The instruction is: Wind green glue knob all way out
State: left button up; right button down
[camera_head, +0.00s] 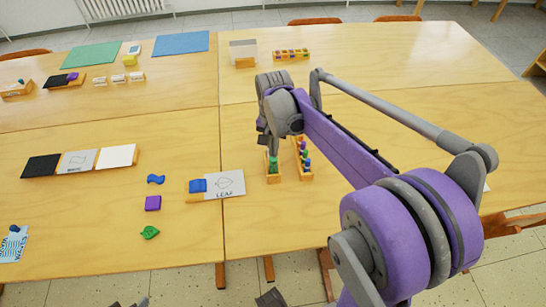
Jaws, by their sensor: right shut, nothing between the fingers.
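My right gripper (273,147) reaches down over a small wooden holder (273,179) just right of the table seam. The gripper is shut with nothing in it. A green glue stick (273,167) stands upright in this holder, directly below the fingertips. The fingers hide its top, so I cannot tell whether they touch the knob or how far out it is. A second wooden holder (307,177) beside it on the right holds several small coloured sticks. Small grey parts at the bottom edge may be my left gripper (130,303); its jaws cannot be made out.
A LEAF card (225,185) in a wooden stand is left of the holders. A green leaf shape (150,232), a purple block (153,203) and a blue piece (156,179) lie further left. A card rack (80,162) stands beyond. The table's right part is clear beneath my arm.

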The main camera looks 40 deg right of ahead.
jog(key=shift+f+b, duration=0.45)
jog(key=shift+f, duration=0.3)
jog(key=shift+r, duration=0.2)
dwell(0.3)
jog(key=shift+r+p, duration=0.35)
jog(key=shift+p, duration=0.05)
grip_release()
dwell(0.4)
dwell(0.5)
